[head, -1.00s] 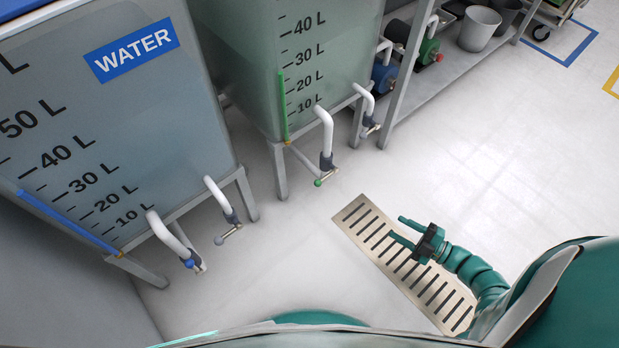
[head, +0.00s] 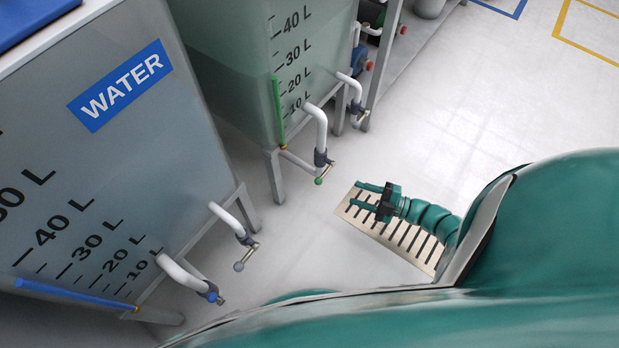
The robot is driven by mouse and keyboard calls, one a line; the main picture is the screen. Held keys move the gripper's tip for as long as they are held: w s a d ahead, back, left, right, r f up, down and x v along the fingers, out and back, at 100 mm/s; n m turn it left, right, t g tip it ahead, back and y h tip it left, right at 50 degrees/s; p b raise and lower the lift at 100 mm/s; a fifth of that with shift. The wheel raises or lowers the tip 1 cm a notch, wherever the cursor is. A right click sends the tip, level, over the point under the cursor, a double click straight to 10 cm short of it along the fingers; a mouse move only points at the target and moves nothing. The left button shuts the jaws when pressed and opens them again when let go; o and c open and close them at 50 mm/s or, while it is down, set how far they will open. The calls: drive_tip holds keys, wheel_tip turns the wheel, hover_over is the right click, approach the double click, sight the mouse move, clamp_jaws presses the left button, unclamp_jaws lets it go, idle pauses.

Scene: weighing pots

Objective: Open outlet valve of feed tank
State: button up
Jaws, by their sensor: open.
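A tank with greenish contents (head: 225,75) and a litre scale stands at the upper middle; no name label shows on it. A white outlet pipe (head: 320,122) leaves its near side and bends down to a dark valve (head: 321,158) with a small lever and a green-tipped end (head: 319,181). A second pipe (head: 352,84) with a grey valve (head: 358,108) is behind it. My gripper (head: 356,195) is open and empty, fingers pointing left. It appears right of and below the green-tipped valve, apart from it, over the floor grate.
The tank labelled WATER (head: 120,86) stands at left, with two outlet pipes (head: 228,221) (head: 181,275) and valves projecting over the floor. A slotted grate (head: 350,208) lies on the floor. A shelf with pumps stands behind.

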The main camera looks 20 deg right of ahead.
sight(325, 173)
drive_tip(key=b+x, duration=0.2)
drive_tip(key=x, duration=0.5)
drive_tip(key=b+x, duration=0.3)
drive_tip(key=x, duration=0.3)
drive_tip(key=shift+w+a+f, duration=0.2)
drive_tip(key=shift+w+a, duration=0.05)
drive_tip(key=shift+a, duration=0.05)
drive_tip(key=shift+b+x, duration=0.3)
drive_tip(key=shift+x, duration=0.5)
drive_tip(key=shift+r, duration=0.15)
clamp_jaws()
